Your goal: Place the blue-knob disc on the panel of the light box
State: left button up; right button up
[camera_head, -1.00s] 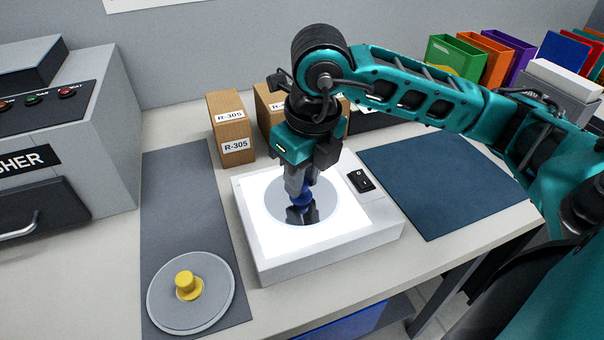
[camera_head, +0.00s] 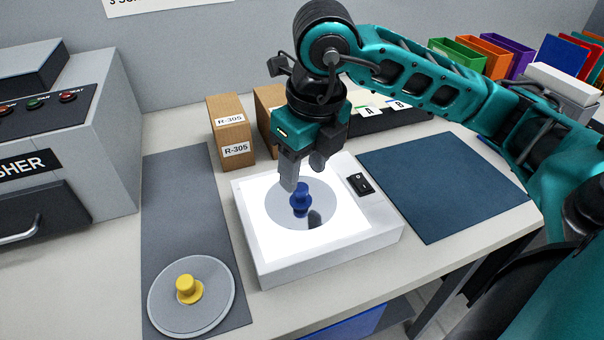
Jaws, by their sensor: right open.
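The blue-knob disc (camera_head: 282,211) lies flat on the lit white panel (camera_head: 330,232) of the light box (camera_head: 325,255). Its blue knob (camera_head: 301,200) stands upright. My right gripper (camera_head: 303,183) is open just above the knob, its fingers pointing down and apart from each other. The left fingertip overlaps the knob's upper left side in the picture; I cannot tell if it touches. My left gripper is not in view.
A yellow-knob disc (camera_head: 202,312) lies on a grey mat (camera_head: 180,205) at the left. A dark blue mat (camera_head: 440,190) on the right is bare. Cardboard boxes (camera_head: 231,130) stand behind the light box. A grey machine (camera_head: 100,130) stands at far left.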

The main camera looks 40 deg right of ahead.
notch_tip(320, 180, up, 9)
jog(key=s+p, duration=0.1)
jog(key=shift+s+f, duration=0.15)
jog(key=shift+d, duration=0.1)
dwell(0.4)
